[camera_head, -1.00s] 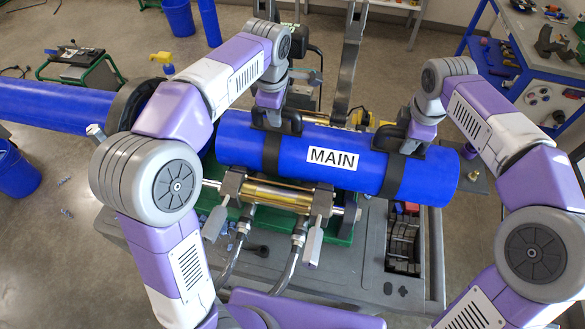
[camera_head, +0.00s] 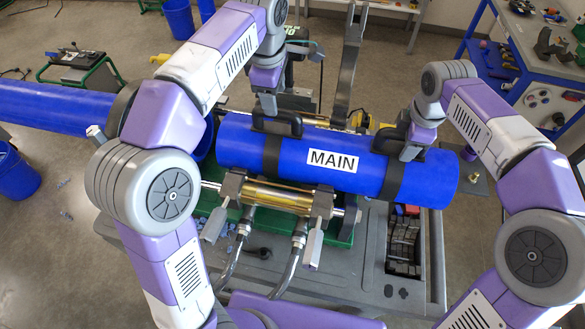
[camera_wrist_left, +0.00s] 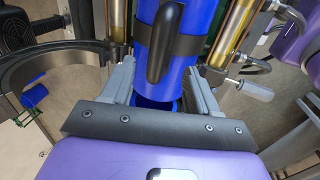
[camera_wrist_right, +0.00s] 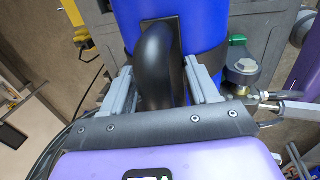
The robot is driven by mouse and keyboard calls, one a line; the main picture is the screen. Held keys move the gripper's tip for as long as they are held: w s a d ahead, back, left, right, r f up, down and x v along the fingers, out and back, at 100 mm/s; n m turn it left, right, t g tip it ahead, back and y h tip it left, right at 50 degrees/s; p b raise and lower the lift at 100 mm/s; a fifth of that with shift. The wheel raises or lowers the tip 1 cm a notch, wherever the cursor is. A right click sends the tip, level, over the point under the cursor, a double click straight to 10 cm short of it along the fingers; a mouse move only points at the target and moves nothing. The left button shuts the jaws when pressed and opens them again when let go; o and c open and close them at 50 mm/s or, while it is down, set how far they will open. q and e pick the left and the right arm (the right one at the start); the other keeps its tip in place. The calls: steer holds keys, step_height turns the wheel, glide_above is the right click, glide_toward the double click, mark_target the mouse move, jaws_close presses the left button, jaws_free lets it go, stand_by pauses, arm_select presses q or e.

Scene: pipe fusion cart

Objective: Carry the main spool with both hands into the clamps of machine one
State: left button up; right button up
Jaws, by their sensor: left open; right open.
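The main spool (camera_head: 280,145), a thick blue pipe labelled MAIN, lies level over machine one (camera_head: 337,238), whose green base and brass cylinder (camera_head: 277,195) show in front. How it sits in the clamps is hidden. The spool has two black straps with handles. My left gripper (camera_head: 268,108) is open, just above and behind the left handle (camera_head: 290,124); in the left wrist view that handle (camera_wrist_left: 165,45) stands ahead of the fingers, apart from them. My right gripper (camera_head: 408,150) is open at the right handle; in the right wrist view the handle (camera_wrist_right: 158,60) lies between the open fingers.
Another blue pipe (camera_head: 60,105) lies at the left, its end near the spool's left end. A grey upright arm (camera_head: 348,65) stands behind the spool. A grey cart deck with a parts tray (camera_head: 404,245) is in front. A blue bench (camera_head: 545,50) stands back right.

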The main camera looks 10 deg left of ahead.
arm_select(q)
steer(key=r, duration=0.4)
steer(key=shift+s+r, duration=0.25)
steer(key=shift+s, duration=0.15)
arm_select(e)
step_height(320, 180, up, 12)
steer(key=s, duration=0.2)
steer(key=shift+s+f, duration=0.15)
steer(key=shift+s, duration=0.05)
